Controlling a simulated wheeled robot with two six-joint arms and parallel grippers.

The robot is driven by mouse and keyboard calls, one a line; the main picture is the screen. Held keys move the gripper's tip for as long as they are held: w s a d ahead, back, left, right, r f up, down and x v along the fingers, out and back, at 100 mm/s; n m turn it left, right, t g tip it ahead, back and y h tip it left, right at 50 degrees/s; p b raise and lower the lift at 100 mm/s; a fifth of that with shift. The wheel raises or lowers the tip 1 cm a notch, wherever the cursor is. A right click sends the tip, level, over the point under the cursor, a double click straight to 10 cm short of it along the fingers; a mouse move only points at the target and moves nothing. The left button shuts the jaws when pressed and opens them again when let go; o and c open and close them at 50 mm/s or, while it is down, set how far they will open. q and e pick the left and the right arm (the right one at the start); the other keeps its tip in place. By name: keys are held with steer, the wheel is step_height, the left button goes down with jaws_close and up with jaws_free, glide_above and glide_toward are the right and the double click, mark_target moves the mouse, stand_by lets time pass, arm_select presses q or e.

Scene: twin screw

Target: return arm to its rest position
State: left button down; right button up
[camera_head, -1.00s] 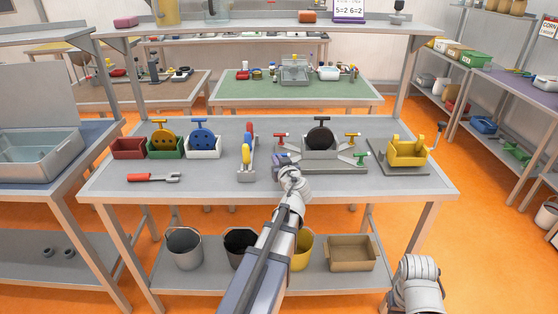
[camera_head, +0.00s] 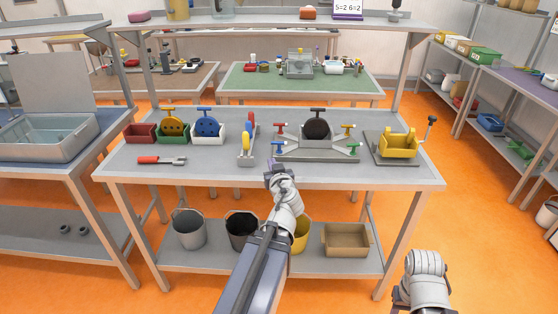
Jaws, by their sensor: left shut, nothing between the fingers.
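My left arm comes in from the bottom of the view, with its gripper (camera_head: 276,167) shut and empty. The gripper is at the front edge of the grey workbench (camera_head: 215,173), in front of the grey fixture (camera_head: 335,152) that has red, blue, yellow and green T-handles. A dark round disc (camera_head: 316,130) stands upright in the fixture's middle. My right arm (camera_head: 425,276) shows at the lower right as white links only. Its gripper is out of view.
Buckets (camera_head: 189,232) and a tan box (camera_head: 347,240) sit on the lower shelf.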

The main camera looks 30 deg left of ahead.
arm_select(q)
steer(key=s+d+f+m+g+h+p, duration=0.25)
steer(key=d+f, duration=0.25)
steer(key=d, duration=0.4)
steer(key=s+d+f+m+g+h+p, duration=0.1)
steer(key=d+f+m+g+h, duration=0.25)
steer(key=d, duration=0.65)
steer(key=s+d+f+m+g+h+p, duration=0.1)
steer(key=s+d+f+m+g+h, duration=0.1)
steer(key=s+d, duration=0.4)
steer(key=s+d+f+m+g+h+p, duration=0.1)
steer(key=s+d+m+g+h, duration=0.1)
steer(key=s+d, duration=0.5)
steer(key=d+m+g, duration=0.1)
steer(key=d+m, duration=0.1)
steer(key=d, duration=0.3)
steer(key=shift+f+m, duration=0.4)
steer(key=shift+d, duration=0.1)
